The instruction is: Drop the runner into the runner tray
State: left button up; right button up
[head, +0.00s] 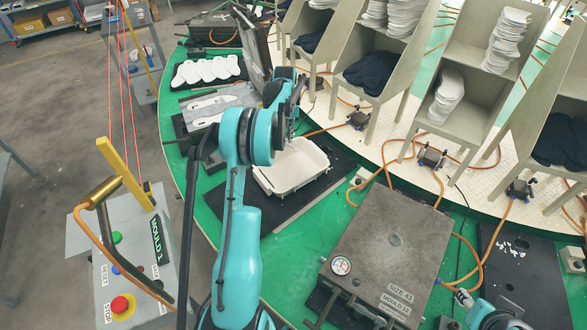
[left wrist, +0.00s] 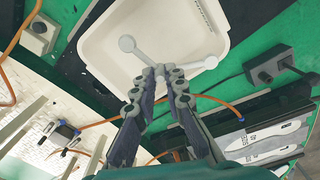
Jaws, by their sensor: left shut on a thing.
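The runner (left wrist: 143,54), a light grey branched piece with round knobs at its ends, is between the fingertips of my left gripper (left wrist: 160,76) in the left wrist view. The gripper is shut on it. The runner tray (left wrist: 204,50) is a white, shallow, rounded-corner tray that lies behind the runner in that view. In the head view the tray (head: 309,170) sits on a black mat, and my left gripper (head: 291,132) is over its far edge. The runner is hard to make out there.
A closed grey mould (head: 390,242) with a gauge stands in front of the tray. An open mould with white insoles (head: 206,70) lies behind it. Chair-like racks (head: 380,62) with stacked insoles stand at right. A control box (head: 125,262) is at left.

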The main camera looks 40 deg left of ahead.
pick_arm(q)
notch_tip(320, 180, down, 6)
jog(key=b, duration=0.3)
jog(key=shift+r, duration=0.15)
jog(key=o, duration=0.8)
jog(key=shift+r, duration=0.1)
notch_tip(320, 180, up, 12)
jog(key=shift+f, duration=0.1)
